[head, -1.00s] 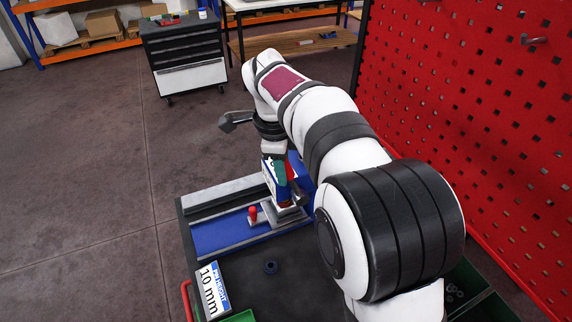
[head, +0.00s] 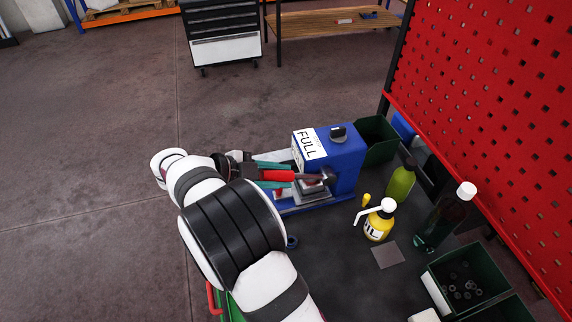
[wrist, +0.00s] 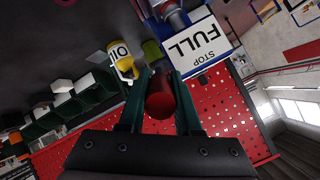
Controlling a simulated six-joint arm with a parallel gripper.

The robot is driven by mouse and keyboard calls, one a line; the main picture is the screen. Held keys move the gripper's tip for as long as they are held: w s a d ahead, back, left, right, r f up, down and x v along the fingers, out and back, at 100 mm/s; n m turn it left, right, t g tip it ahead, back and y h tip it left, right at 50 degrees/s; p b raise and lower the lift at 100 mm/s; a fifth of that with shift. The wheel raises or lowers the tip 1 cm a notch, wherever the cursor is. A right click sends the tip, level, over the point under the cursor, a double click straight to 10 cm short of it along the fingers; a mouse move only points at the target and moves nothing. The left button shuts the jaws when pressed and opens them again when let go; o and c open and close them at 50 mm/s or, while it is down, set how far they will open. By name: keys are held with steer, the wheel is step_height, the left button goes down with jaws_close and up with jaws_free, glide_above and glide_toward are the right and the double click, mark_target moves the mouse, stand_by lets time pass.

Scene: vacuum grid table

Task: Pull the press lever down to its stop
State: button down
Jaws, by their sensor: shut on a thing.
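The blue press (head: 346,162) stands at the back of the dark table, with a white FULL sign (head: 309,145) on its side. Its lever (head: 278,176) has a red grip and sticks out to the left, roughly level. My gripper (head: 272,178) is shut on the red grip, with green fingers on either side of it. In the wrist view, the round red end of the lever (wrist: 160,104) sits between the two green fingers (wrist: 160,95). The sign (wrist: 196,47) shows upside down there, with the words STOP and FULL. My arm hides part of the press base.
A yellow oil can (head: 377,222), a green bottle (head: 400,182) and a dark bottle with a white cap (head: 445,215) stand right of the press. A green bin (head: 468,280) holds small rings. A red pegboard (head: 490,120) rises at the right.

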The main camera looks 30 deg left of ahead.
steer(key=shift+s+a+f+t+h, duration=0.1)
steer(key=shift+a+f+t+h, duration=0.05)
steer(key=shift+f+t+h, duration=0.45)
steer(key=shift+s+a+f+t+h, duration=0.1)
steer(key=shift+f+t+h, duration=0.25)
steer(key=shift+f, duration=0.55)
steer(key=c, duration=0.6)
jaws_free()
steer(key=v, duration=1.6)
steer(key=shift+d, duration=0.2)
steer(key=shift+d, duration=0.1)
